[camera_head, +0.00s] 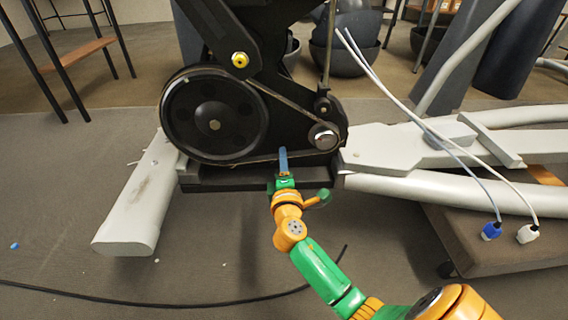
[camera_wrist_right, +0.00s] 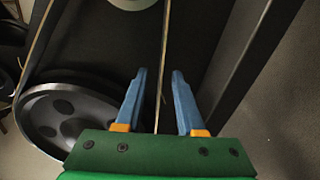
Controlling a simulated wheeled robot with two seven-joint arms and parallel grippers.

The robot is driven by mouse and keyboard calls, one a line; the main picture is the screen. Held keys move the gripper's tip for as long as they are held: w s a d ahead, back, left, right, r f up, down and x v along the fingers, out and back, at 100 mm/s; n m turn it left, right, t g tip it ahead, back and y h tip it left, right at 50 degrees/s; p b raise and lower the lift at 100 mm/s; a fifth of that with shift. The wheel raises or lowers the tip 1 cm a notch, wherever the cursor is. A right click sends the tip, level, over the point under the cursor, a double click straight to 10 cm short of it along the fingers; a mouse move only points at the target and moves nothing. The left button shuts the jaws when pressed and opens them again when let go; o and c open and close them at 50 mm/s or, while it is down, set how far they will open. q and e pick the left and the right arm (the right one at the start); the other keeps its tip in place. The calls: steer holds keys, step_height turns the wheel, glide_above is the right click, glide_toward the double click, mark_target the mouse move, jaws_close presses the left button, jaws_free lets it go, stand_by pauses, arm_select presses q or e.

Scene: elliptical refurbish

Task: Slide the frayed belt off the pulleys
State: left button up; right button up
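The large black pulley (camera_head: 214,114) sits at the left of the machine, and the small silver pulley (camera_head: 322,136) is to its right. The thin belt (camera_head: 285,101) runs between them, with its lower run along the bottom. My right gripper (camera_head: 283,154) is at this lower run, between the pulleys. In the right wrist view, my gripper's blue fingers (camera_wrist_right: 158,75) are open on either side of the belt (camera_wrist_right: 164,60), apart from it. A loose frayed strand shows there. The large pulley (camera_wrist_right: 68,122) is at the lower left. My left gripper is not in view.
A black frame bar (camera_head: 230,181) lies just below the belt. A pale stabilizer foot (camera_head: 140,195) is at the left. Pale rails (camera_head: 450,195) extend right, with cables ending in blue (camera_head: 491,231) and white (camera_head: 528,233) connectors. A black cable (camera_head: 150,301) crosses the floor.

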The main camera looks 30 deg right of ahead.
steer(key=shift+x, duration=0.75)
jaws_close()
stand_by(3.1)
